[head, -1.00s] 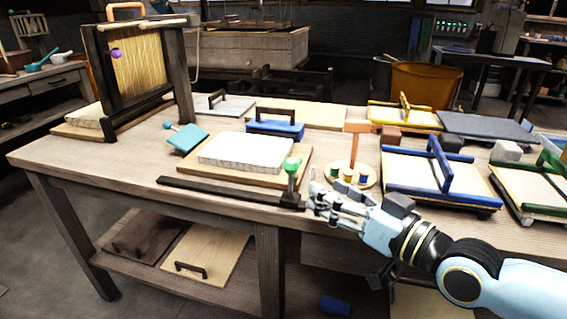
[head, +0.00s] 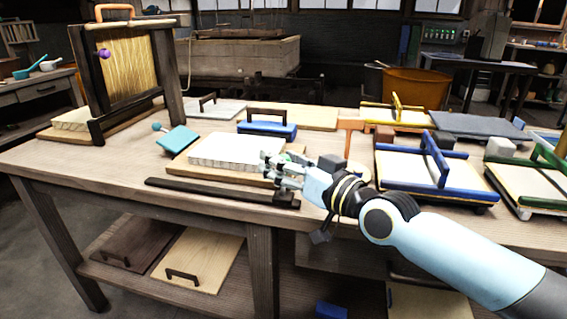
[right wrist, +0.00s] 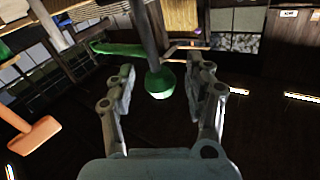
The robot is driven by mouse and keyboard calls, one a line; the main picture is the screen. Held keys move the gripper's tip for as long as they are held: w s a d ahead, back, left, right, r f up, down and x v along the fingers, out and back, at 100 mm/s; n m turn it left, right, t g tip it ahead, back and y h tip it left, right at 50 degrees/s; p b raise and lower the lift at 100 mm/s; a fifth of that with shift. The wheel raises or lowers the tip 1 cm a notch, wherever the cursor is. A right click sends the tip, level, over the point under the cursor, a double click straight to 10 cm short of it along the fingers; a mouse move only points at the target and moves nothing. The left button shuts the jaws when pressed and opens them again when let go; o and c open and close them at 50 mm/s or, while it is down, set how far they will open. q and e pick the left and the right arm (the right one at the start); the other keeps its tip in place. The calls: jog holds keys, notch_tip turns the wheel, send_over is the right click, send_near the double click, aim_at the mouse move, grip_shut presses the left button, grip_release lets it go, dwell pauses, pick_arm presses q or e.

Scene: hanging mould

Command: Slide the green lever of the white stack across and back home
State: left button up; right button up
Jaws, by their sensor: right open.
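The white stack (head: 235,149) lies flat on a wooden board on the bench. A dark rail (head: 210,190) runs along the bench in front of it, with a dark block at its right end. The lever's round green knob (right wrist: 160,83) shows in the right wrist view on its grey stem, between my open fingers and apart from both. In the head view my right gripper (head: 280,170) hides most of the lever near the rail's right end. My right gripper also shows in the right wrist view (right wrist: 163,85). My left gripper is not in view.
A blue-framed mould (head: 428,170) and an orange-topped post (head: 350,127) stand to the right. A teal block (head: 178,139) lies left of the stack, and a blue block with a handle (head: 266,128) behind it. The bench is clear left of the rail.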

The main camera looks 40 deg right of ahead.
jog(key=shift+c, duration=0.2)
grip_shut()
jog(key=shift+w+a+f, duration=0.1)
jog(key=shift+w, duration=0.05)
